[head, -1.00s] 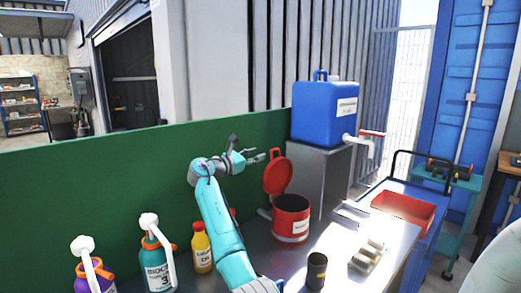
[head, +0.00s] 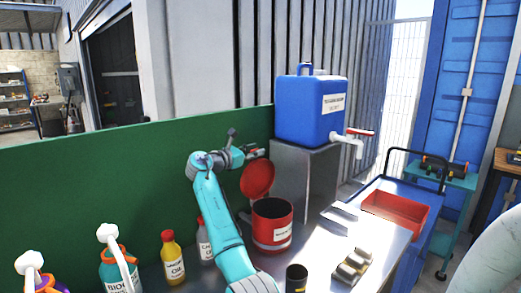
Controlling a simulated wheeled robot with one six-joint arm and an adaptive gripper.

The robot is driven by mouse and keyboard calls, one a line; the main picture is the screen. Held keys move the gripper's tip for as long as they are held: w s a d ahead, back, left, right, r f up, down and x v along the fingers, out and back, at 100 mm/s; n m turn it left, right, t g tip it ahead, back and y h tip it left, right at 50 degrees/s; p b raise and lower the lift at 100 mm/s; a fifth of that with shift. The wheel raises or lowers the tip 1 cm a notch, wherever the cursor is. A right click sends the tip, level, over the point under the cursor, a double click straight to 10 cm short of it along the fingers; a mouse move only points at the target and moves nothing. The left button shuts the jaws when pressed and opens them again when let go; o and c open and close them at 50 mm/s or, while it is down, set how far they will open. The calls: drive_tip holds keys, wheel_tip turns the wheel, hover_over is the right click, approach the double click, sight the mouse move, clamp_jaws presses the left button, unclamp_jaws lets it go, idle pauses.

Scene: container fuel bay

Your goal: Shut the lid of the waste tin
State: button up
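The waste tin (head: 273,230) is a red can with a pale label and stands on the metal bench. Its round red lid (head: 258,179) is open and stands up at the tin's back left. My gripper (head: 260,152) is at the top edge of the lid, just behind or against it. I cannot tell whether they touch. The gripper is small here and its fingers are partly hidden, so their opening does not show.
A blue jerrycan (head: 309,108) with a tap sits on a grey stand behind the tin. Bottles, including a yellow oil bottle (head: 173,262), stand to the left. A dark cup (head: 296,279) and a block holder (head: 352,264) are in front. A green panel (head: 120,190) runs behind.

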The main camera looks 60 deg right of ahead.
drive_tip(key=shift+d, duration=0.15)
drive_tip(key=shift+s, duration=0.1)
clamp_jaws()
